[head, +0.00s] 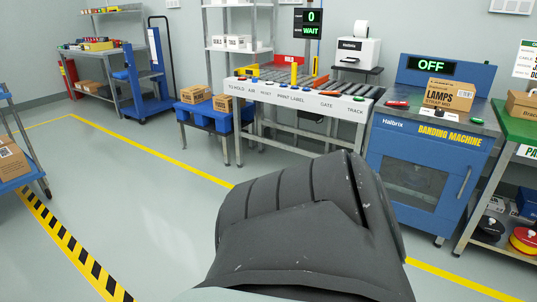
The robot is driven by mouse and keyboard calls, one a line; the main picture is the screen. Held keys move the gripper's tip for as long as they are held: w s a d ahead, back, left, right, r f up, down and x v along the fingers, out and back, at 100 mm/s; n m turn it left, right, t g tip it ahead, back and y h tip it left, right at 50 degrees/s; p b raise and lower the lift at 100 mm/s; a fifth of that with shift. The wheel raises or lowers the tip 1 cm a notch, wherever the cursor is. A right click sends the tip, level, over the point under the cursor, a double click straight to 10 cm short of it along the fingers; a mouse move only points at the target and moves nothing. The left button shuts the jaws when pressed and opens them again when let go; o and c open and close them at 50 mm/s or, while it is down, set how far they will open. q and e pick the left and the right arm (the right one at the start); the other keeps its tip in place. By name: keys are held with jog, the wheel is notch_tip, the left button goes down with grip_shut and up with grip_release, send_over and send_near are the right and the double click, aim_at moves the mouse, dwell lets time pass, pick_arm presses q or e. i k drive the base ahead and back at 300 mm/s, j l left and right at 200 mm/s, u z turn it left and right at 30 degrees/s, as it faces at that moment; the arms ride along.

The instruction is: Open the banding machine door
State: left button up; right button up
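The banding machine (385,135) is a blue cabinet at the right in the head view, with its name in yellow on the front. Its door (392,204) is the blue front panel with a dark window (416,184), and it looks shut. A grey upright handle (464,182) is on the door's right side. The display (432,66) above the machine reads OFF. Neither of my grippers is in view. A large dark grey ribbed form in the foreground hides the floor in front of the machine's lower left.
A box marked LAMPS (450,95) sits on the machine top. A green-topped bench (518,128) stands close at the right. The roller line (300,97) is to the left, with a blue stand (205,117) holding boxes beside it. Open floor (130,190) lies at the left.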

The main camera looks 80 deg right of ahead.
aim_at(464, 166)
jog(key=z, duration=3.55)
jog(key=i+l+z, duration=0.15)
jog(key=l, duration=0.25)
jog(key=i+l+z, duration=0.3)
jog(key=i+l, duration=0.2)
jog(key=l, duration=0.2)
